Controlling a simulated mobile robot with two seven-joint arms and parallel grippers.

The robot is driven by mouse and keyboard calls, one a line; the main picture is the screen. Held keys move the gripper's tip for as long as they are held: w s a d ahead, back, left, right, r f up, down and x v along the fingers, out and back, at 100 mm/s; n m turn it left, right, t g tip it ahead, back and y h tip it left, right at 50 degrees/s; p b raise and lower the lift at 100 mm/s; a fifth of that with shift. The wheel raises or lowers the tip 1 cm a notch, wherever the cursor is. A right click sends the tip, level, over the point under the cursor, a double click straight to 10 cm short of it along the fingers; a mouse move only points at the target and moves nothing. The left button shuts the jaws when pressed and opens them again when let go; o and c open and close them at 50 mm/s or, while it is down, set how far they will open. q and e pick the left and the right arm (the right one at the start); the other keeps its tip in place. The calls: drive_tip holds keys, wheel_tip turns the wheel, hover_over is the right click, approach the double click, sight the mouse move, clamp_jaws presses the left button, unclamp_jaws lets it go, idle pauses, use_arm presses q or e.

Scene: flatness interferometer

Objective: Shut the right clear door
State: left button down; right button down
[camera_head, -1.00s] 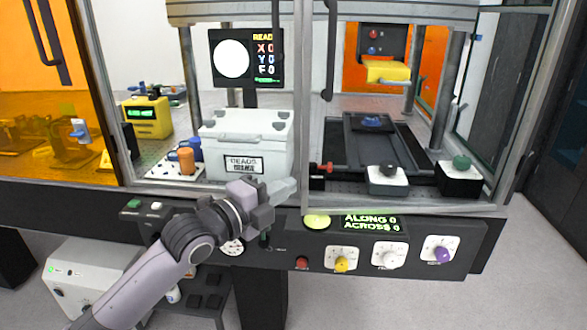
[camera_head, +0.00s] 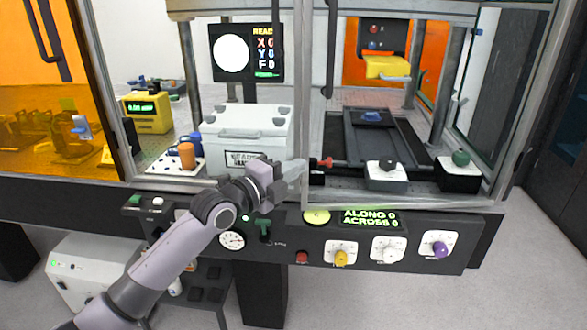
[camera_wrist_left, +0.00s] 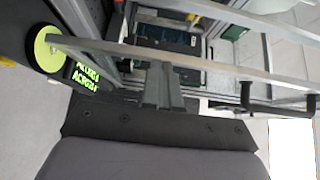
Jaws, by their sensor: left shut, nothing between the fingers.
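The right clear door (camera_head: 304,120) is a transparent panel in a grey metal frame at the front of the enclosure, with a tall black handle (camera_head: 331,50) near its left upright. Its frame stands close to the middle of the enclosure front; I cannot tell whether a gap remains. My left gripper (camera_head: 297,172) is shut and empty, its tips at the lower part of that upright. I cannot tell whether they touch it. In the left wrist view the closed fingers (camera_wrist_left: 162,85) point toward a long metal rail (camera_wrist_left: 215,67). My right gripper is not in view.
Below the door is a dark control panel (camera_head: 430,222) with several knobs and a green readout (camera_head: 370,218). A white lidded box (camera_head: 245,135), a yellow unit (camera_head: 147,113) and a black stage (camera_head: 375,135) stand inside. Clear floor (camera_head: 525,265) lies at the right.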

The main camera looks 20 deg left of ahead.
use_arm(q)
drive_tip(key=shift+w, duration=0.1)
drive_tip(key=w+b, duration=0.1)
drive_tip(key=w+a+b, duration=0.1)
drive_tip(key=w+b, duration=0.1)
drive_tip(key=shift+w+a, duration=0.35)
drive_tip(key=shift+a, duration=0.05)
drive_tip(key=shift+s+d, duration=0.1)
drive_tip(key=shift+s, duration=0.05)
